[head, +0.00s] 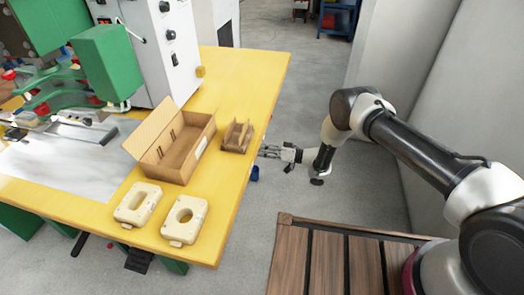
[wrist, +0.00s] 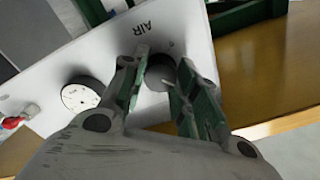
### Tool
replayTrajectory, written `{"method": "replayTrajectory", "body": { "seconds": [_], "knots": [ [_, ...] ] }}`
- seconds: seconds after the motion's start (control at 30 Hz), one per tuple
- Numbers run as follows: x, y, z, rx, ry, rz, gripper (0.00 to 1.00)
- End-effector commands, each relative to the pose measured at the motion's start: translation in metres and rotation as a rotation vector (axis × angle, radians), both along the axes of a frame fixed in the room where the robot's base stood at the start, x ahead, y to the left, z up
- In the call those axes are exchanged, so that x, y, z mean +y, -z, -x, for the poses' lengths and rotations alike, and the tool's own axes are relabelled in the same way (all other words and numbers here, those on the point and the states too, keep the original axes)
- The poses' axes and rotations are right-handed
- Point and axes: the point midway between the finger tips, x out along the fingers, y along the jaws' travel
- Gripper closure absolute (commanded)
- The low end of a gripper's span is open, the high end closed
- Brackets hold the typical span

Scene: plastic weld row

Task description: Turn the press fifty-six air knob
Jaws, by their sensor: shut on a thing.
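The air knob (wrist: 160,74) is a dark round knob on a pale panel (wrist: 195,42), below the printed word AIR, in the wrist view. My gripper (wrist: 163,60) has its two green-padded fingers on either side of the knob and is shut on it. The fingers cover part of the knob's sides, and I cannot tell its turn angle. In the head view my gripper (head: 264,151) reaches in at the right edge of the yellow table (head: 240,85). The knob and its panel are hidden there.
A round gauge (wrist: 80,96) and a red fitting (wrist: 12,122) sit on the same panel, left of my fingers. On the table are an open cardboard box (head: 185,160), a small brown holder (head: 237,136) and two cream blocks (head: 138,203). A slatted wooden platform (head: 325,265) stands at the front.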

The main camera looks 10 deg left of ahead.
Motion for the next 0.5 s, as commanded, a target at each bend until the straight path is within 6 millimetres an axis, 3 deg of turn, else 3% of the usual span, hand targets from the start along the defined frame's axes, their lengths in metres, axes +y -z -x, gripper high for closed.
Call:
{"method": "replayTrajectory", "body": {
  "seconds": [0.5],
  "knots": [
    [-0.0007, -0.0002, -0.0027, 0.482, 0.003, -0.018, 0.94]
  ]
}}
